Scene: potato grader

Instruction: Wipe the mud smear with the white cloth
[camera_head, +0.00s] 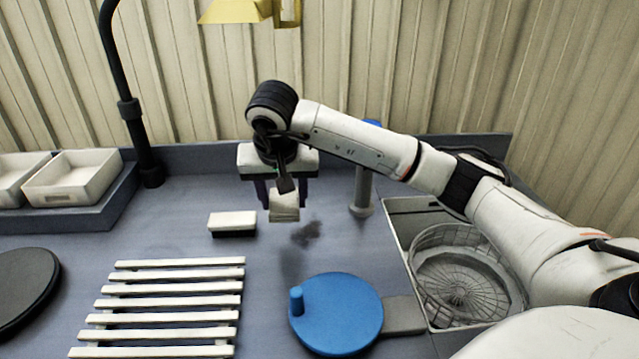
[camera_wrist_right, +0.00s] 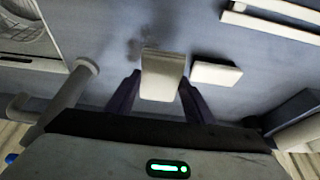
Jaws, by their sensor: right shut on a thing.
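My right gripper (camera_head: 284,200) is shut on the white cloth (camera_head: 284,206), a small off-white folded piece, and holds it over the blue-grey worktop. In the right wrist view the cloth (camera_wrist_right: 162,75) sits between the two dark fingers. The mud smear (camera_head: 305,234) is a dark blotch on the worktop, just right of and nearer than the cloth in the head view. In the right wrist view the smear (camera_wrist_right: 135,45) shows just beyond the cloth's upper left, partly beside it. I cannot tell whether the cloth touches the worktop. My left gripper is not in view.
A white-topped block with a dark base (camera_head: 232,224) lies left of the cloth. A grey post (camera_head: 362,190) stands to the right. A white slatted rack (camera_head: 165,304), a blue disc with a knob (camera_head: 342,315) and a sink with a wire basket (camera_head: 395,215) are nearer.

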